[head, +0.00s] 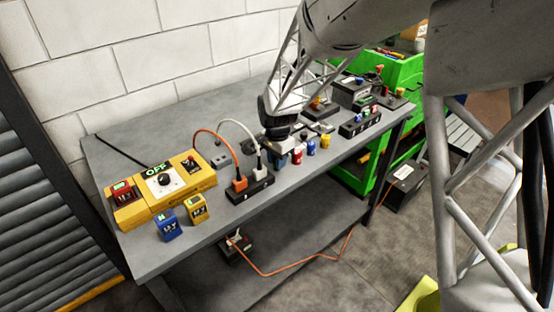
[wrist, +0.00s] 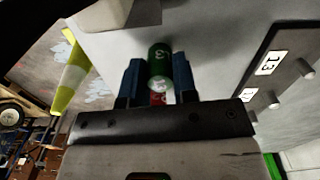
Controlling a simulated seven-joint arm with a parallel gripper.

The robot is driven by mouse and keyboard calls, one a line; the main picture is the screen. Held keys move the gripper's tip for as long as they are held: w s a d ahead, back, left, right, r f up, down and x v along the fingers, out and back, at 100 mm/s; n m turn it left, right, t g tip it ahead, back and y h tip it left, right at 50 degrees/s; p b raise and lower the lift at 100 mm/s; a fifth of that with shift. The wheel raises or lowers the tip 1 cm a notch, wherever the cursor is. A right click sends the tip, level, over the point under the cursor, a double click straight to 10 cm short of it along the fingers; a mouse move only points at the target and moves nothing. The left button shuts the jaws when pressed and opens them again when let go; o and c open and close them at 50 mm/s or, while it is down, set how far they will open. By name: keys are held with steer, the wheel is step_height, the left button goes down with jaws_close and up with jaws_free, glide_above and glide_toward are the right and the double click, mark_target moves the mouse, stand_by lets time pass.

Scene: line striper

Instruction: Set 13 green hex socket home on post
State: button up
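The green hex socket (wrist: 159,60) is a small cylinder with a pale number on its side, between the two blue fingers of my gripper (wrist: 158,72) in the wrist view. The fingers lie close along both its sides with no clear gap, so my gripper looks shut on it. In the head view my gripper (head: 281,158) is low over the bench and hides the socket. In the wrist view a post (wrist: 307,69) sticks out beside a label 13 on a dark rail (wrist: 285,73) at the right. It looks bare.
A red socket (head: 297,156), a blue one (head: 311,147) and a yellow one (head: 325,142) stand right of my gripper. The red one also shows between the fingers (wrist: 157,98). A power strip (head: 250,186) with cables is left on the grey bench (head: 190,255).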

steer(key=shift+c, duration=0.9)
steer(key=shift+r, duration=0.9)
steer(key=shift+r, duration=1.6)
steer(key=shift+w, duration=0.1)
steer(key=w+a+r, duration=0.5)
steer(key=w+a, duration=0.4)
steer(key=w, duration=0.2)
steer(key=shift+w+a+r+m, duration=0.3)
steer(key=shift+w+a+m, duration=0.05)
steer(key=shift+a+m, duration=0.05)
steer(key=shift+f, duration=0.15)
